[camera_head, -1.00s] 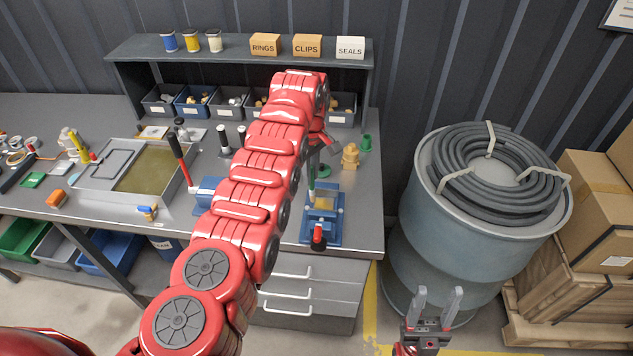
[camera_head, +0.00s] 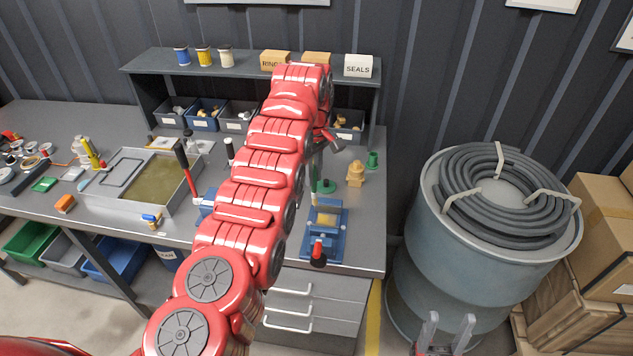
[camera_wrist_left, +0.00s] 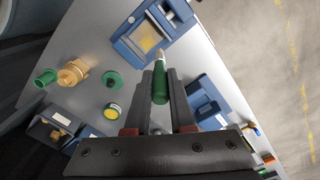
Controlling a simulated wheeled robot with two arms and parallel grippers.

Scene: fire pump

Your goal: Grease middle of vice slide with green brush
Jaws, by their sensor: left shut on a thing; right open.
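My left gripper (camera_wrist_left: 160,95) is shut on the green brush (camera_wrist_left: 160,88), whose pale tip points toward the vice. The blue vice (camera_head: 338,240) stands near the bench's right end, and its yellowish slide (camera_head: 327,220) lies between its blue parts. In the left wrist view the slide (camera_wrist_left: 148,38) is just beyond the brush tip. I cannot tell the tip's height or any contact. In the head view my left arm hides much of the gripper, and the brush (camera_head: 313,190) shows above the vice's back-left edge. My right gripper (camera_head: 447,333) is open and empty, partly cut off, at the bottom.
A grey tray (camera_head: 150,200) lies on the left. A barrel with coiled hose (camera_head: 420,235) stands right of the bench.

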